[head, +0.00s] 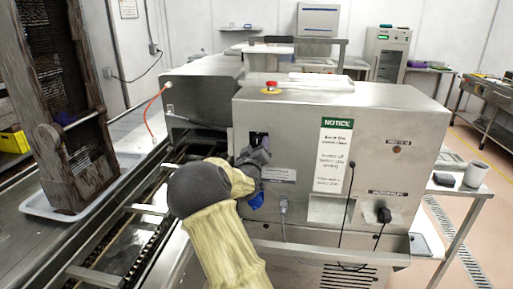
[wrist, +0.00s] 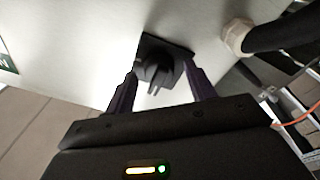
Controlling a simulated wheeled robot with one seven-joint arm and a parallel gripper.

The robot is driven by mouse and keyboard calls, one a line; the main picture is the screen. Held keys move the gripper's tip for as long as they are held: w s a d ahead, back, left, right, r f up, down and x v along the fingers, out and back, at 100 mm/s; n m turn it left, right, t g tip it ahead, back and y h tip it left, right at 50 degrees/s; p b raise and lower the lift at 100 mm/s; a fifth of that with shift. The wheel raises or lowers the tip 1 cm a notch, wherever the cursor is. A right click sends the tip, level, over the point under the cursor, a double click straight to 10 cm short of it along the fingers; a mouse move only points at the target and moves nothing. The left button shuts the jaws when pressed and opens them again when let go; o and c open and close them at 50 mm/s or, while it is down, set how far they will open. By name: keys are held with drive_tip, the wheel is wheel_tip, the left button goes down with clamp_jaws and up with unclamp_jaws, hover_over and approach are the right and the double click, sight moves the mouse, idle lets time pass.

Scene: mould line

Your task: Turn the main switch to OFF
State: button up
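The main switch is a black rotary knob on a dark square plate (wrist: 158,60), set in the machine's pale metal face. In the head view its dark plate (head: 259,138) shows only partly, behind my gripper (head: 252,156). In the wrist view my gripper (wrist: 160,72) is open, with one dark finger on each side of the knob and gaps visible between. I cannot tell how far the fingertips reach over the knob. The knob's markings are not readable, so its setting cannot be told. My arm comes up from the bottom of the head view.
A red stop button (head: 270,86) sits on the machine's top edge. A NOTICE sign (head: 335,150) is right of the switch. A grey plug (head: 283,207) and a black plug (head: 384,214) with cables are lower on the face. A conveyor (head: 110,250) runs along the left.

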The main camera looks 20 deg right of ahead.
drive_tip(key=shift+s, duration=0.1)
drive_tip(key=b+v, duration=0.2)
drive_tip(key=v, duration=1.5)
drive_tip(key=shift+b, duration=0.4)
drive_tip(key=shift+a, duration=0.1)
drive_tip(key=s+a+f+g+y+p, duration=0.5)
drive_tip(key=s+a+f+g+y, duration=0.15)
drive_tip(key=s+f+y, duration=0.2)
drive_tip(key=s+a+g+y+p, duration=0.2)
drive_tip(key=s+g, duration=0.5)
drive_tip(key=s, duration=0.7)
drive_tip(key=shift+s+a+r+p, duration=0.15)
drive_tip(key=shift+s+a+p, duration=0.25)
drive_tip(key=shift+a, duration=0.8)
